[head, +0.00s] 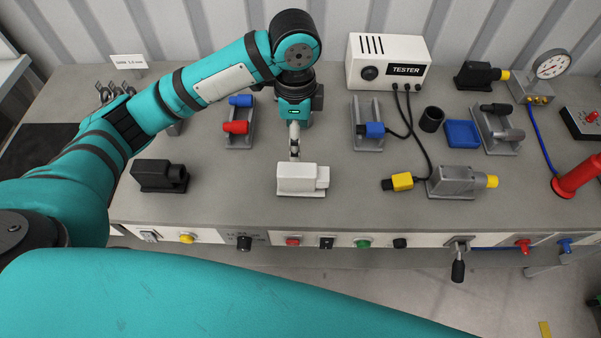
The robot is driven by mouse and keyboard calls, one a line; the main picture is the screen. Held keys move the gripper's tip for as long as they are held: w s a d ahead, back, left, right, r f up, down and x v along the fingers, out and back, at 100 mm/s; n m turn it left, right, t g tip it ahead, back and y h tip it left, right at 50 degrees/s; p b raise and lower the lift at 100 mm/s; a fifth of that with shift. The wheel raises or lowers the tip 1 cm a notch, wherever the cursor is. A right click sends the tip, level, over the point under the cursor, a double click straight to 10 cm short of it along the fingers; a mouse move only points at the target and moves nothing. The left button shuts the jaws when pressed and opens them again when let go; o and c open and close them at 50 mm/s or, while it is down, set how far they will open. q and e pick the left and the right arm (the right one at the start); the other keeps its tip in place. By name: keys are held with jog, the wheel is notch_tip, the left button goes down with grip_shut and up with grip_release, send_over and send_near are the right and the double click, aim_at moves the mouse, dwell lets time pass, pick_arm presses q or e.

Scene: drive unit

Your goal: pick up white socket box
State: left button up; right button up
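The white socket box (298,181) sits upright on the grey bench near its front edge, in the middle of the head view. It is a white block with a smaller step on its right side. My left gripper (294,151) reaches in from the left and hangs over the bench. Its fingertips show just behind the top back edge of the white box. The fingers are seen edge-on, so I cannot tell whether they are open or touch the box. My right gripper is out of view.
A black box (158,175) stands to the left. A grey connector box (455,183) and a yellow plug (402,181) are to the right. A red-and-blue holder (239,125) and a blue-plug holder (367,125) stand behind. The bench around the white box is clear.

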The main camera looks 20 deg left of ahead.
aim_at(300, 169)
pick_arm(q)
notch_tip(300, 169, down, 4)
jog(key=shift+s, duration=0.15)
jog(key=f, duration=0.2)
jog(key=f+p, duration=0.1)
jog(key=f, duration=0.1)
jog(key=shift+w+f, duration=0.2)
jog(key=shift+f, duration=0.7)
jog(key=shift+d+f, duration=0.1)
jog(key=shift+f, duration=0.2)
jog(key=f, duration=0.1)
jog(key=f+p, duration=0.1)
jog(key=f, duration=0.1)
jog(key=shift+d+f+p, duration=0.2)
jog(key=shift+f+p, duration=0.1)
jog(key=shift+f, duration=0.5)
jog(key=shift+c, duration=1)
jog(key=c, duration=1.1)
jog(key=shift+w, duration=0.1)
grip_shut()
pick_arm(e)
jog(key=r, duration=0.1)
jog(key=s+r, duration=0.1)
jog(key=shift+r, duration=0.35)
